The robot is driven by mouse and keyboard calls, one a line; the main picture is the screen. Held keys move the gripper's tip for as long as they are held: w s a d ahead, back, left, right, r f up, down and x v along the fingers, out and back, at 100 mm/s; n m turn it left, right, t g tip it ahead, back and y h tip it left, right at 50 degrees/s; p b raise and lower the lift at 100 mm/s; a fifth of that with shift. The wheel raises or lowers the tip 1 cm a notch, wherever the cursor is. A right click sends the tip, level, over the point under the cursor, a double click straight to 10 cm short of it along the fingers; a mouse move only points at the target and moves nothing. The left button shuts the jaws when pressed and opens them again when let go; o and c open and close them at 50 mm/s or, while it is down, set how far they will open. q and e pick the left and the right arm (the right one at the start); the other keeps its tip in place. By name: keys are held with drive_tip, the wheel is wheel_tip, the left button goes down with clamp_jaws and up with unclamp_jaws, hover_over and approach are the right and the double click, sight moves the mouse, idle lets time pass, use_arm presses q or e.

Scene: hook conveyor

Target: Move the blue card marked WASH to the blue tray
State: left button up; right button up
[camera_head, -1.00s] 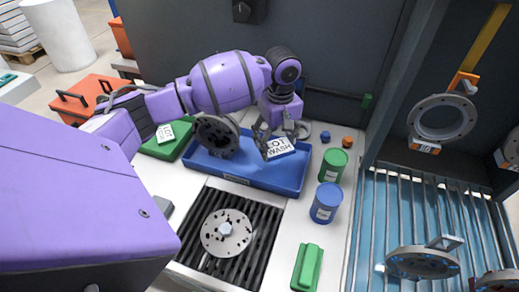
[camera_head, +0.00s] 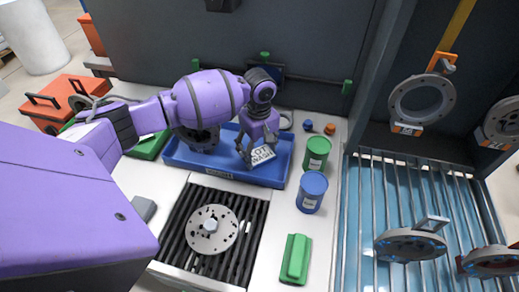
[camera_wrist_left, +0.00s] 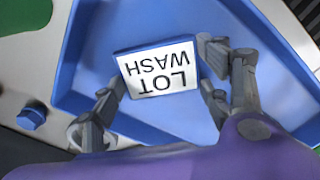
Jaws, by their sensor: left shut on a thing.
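The blue card (camera_head: 263,155) has a white label reading LOT WASH. In the left wrist view the card (camera_wrist_left: 158,70) shows upside down between my fingers. My left gripper (camera_head: 257,152) is shut on the card, with a finger at each side of it. The card is over the right part of the blue tray (camera_head: 190,164), within its outline and tilted in the head view. The tray (camera_wrist_left: 75,70) lies behind the card in the wrist view. I cannot tell whether the card touches the tray floor. My right gripper is not in view.
A green canister (camera_head: 317,153) and a blue canister (camera_head: 311,192) stand right of the tray. A green block (camera_head: 295,259) lies nearer. A round plate (camera_head: 213,230) rests on a dark grate in front. A green tray (camera_head: 150,147) is at the left. Ring parts hang at right.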

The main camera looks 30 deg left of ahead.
sight(259, 154)
use_arm(q)
drive_tip(key=o, duration=0.9)
drive_tip(key=shift+f, duration=0.1)
drive_tip(key=shift+o, duration=0.2)
wheel_tip(259, 154, up, 8)
drive_tip(key=shift+f+p, duration=0.1)
drive_tip(key=shift+p, duration=0.3)
